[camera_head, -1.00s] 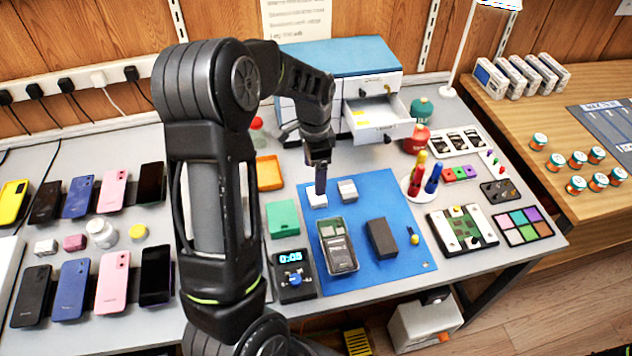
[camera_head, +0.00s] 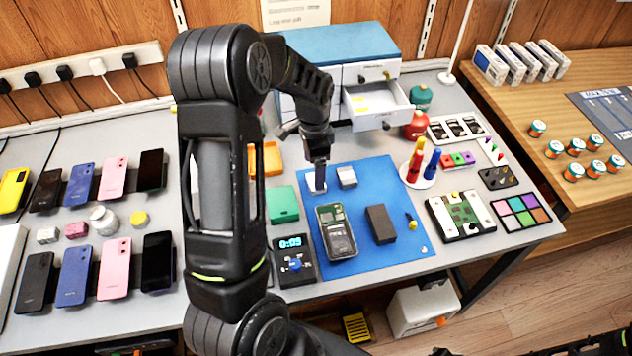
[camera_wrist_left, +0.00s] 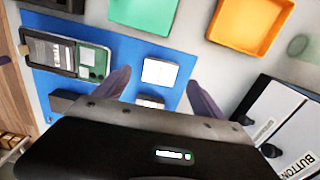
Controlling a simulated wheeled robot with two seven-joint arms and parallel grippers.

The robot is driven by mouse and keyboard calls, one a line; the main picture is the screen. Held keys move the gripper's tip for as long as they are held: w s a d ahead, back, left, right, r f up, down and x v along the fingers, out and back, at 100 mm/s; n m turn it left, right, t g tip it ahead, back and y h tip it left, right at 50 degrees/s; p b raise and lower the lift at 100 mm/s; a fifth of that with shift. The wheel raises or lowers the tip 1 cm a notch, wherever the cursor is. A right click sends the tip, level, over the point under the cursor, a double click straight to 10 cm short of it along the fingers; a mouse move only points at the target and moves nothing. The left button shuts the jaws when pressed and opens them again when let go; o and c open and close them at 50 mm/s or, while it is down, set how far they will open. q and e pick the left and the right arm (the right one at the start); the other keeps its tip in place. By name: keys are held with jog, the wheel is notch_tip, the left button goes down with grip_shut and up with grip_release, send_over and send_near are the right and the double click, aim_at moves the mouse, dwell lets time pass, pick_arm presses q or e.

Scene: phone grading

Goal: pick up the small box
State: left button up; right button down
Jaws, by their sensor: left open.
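Two small white boxes are on the blue mat. One small box (camera_wrist_left: 160,72) shows in the left wrist view between the fingertips of my open left gripper (camera_wrist_left: 160,85). In the head view my left gripper (camera_head: 319,184) points down over this box and mostly hides it. I cannot tell whether the fingers touch it. The second white box (camera_head: 347,176) stands just to the right in the head view. In the left wrist view this second box (camera_wrist_left: 150,102) is partly hidden by the gripper body. My right gripper is not in view.
The blue mat (camera_head: 385,268) also carries an opened phone (camera_head: 337,232) and a dark block (camera_head: 380,224). A green tray (camera_head: 283,204) lies to the left. A cabinet with an open drawer (camera_head: 378,117) stands behind. A penholder (camera_head: 418,177) is to the right.

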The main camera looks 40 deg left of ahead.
pick_arm(q)
notch_tip(320, 180, down, 4)
jog(key=shift+f+p, duration=0.25)
jog(key=shift+p, duration=0.25)
jog(key=shift+c, duration=0.6)
jog(key=c, duration=1.3)
jog(key=shift+r, duration=0.1)
notch_tip(320, 180, up, 10)
jog(key=shift+f+b, duration=0.1)
jog(key=shift+b, duration=0.7)
